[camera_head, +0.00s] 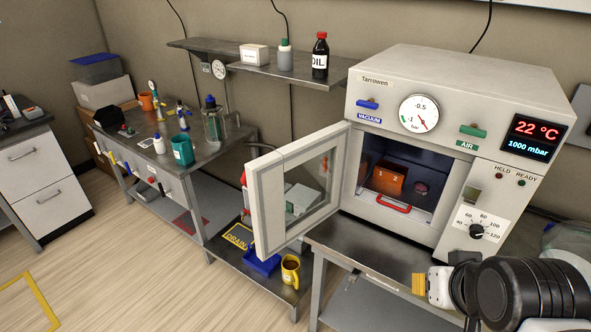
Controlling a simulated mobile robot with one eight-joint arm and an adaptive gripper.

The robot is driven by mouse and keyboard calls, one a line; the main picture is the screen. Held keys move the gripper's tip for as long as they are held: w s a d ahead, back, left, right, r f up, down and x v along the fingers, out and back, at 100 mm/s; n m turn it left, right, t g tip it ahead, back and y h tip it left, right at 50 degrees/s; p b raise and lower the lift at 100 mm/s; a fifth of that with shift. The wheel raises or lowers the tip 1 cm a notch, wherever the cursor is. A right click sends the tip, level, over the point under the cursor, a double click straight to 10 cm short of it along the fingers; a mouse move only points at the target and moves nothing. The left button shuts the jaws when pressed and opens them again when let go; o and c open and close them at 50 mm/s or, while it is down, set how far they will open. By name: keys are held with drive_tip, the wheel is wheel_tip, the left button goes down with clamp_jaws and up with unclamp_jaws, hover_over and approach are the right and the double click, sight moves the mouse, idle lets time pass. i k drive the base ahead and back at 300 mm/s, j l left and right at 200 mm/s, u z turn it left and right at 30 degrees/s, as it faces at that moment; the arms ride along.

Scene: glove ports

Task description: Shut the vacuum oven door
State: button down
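The vacuum oven (449,76) stands on a metal table at the right. Its white-framed glass door (264,200) is swung wide open to the left, hinged at the left side of the chamber. Inside the chamber an orange block (387,181) marked 1 and 2 sits beside a small dark red round item, with a red handle (394,203) at the front. The display reads 22 °C and 1000 mbar. My arm shows at the lower right, below the oven's dial and apart from the door.
A yellow mug (290,270) and a blue tray (261,262) sit on a low shelf below the door. An oil bottle (320,56) stands on the wall shelf. A cluttered bench (214,143) is at the left. Floor in front is clear.

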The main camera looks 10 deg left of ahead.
sight(265, 175)
drive_tip(key=i+j+z, duration=0.2)
drive_tip(key=j, duration=0.3)
drive_tip(key=k+j+z, duration=0.2)
drive_tip(key=j, duration=0.3)
drive_tip(key=i+j+z, duration=0.2)
drive_tip(key=j, duration=0.35)
drive_tip(key=k+j+z, duration=0.2)
drive_tip(key=j, duration=0.25)
drive_tip(key=j+z, duration=0.2)
drive_tip(key=j, duration=0.35)
drive_tip(key=j+z, duration=0.2)
drive_tip(key=j, duration=0.3)
drive_tip(key=k+j+z, duration=0.2)
drive_tip(key=j, duration=0.25)
drive_tip(key=j+u, duration=0.25)
drive_tip(key=u, duration=0.15)
